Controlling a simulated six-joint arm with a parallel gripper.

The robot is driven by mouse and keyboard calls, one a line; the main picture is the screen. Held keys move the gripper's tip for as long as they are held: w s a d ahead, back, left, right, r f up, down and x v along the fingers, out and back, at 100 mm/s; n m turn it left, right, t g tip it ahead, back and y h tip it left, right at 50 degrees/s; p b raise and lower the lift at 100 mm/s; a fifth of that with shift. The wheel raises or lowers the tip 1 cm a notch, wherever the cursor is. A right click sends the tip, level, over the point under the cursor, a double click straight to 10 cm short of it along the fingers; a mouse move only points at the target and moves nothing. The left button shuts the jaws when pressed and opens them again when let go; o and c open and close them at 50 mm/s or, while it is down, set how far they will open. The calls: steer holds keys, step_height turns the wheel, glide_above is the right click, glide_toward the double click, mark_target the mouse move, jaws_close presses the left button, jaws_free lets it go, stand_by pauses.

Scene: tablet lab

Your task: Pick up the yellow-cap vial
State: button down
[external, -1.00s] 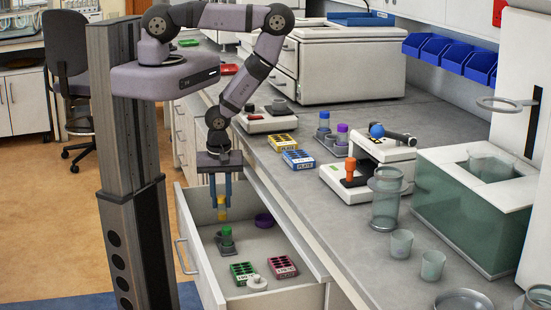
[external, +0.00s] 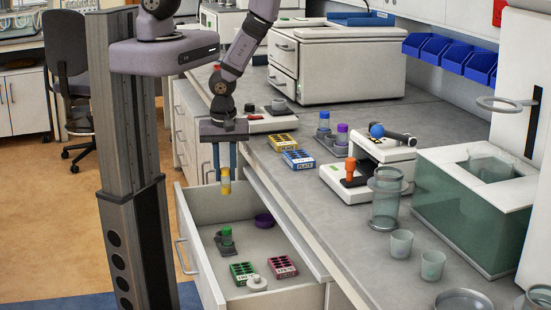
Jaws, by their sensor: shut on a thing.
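The yellow-cap vial (external: 225,182) is upright between the fingers of my gripper (external: 225,172), in the external view. My gripper points straight down and is shut on the vial near its top. The vial hangs above the open drawer (external: 196,233), apart from the drawer floor. Below it, a grey holder (external: 226,246) stands in the drawer with a green-capped vial (external: 226,231) in it.
The drawer also holds a purple dish (external: 264,220), a green rack (external: 242,272), a pink rack (external: 283,266) and a white round piece (external: 257,282). The counter edge runs close to the right of my gripper. Yellow and blue racks sit on the counter.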

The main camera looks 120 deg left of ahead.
steer(key=w+d, duration=0.8)
steer(key=w, duration=0.1)
steer(key=shift+w+d, duration=0.25)
steer(key=shift+w, duration=0.15)
steer(key=shift+m, duration=0.3)
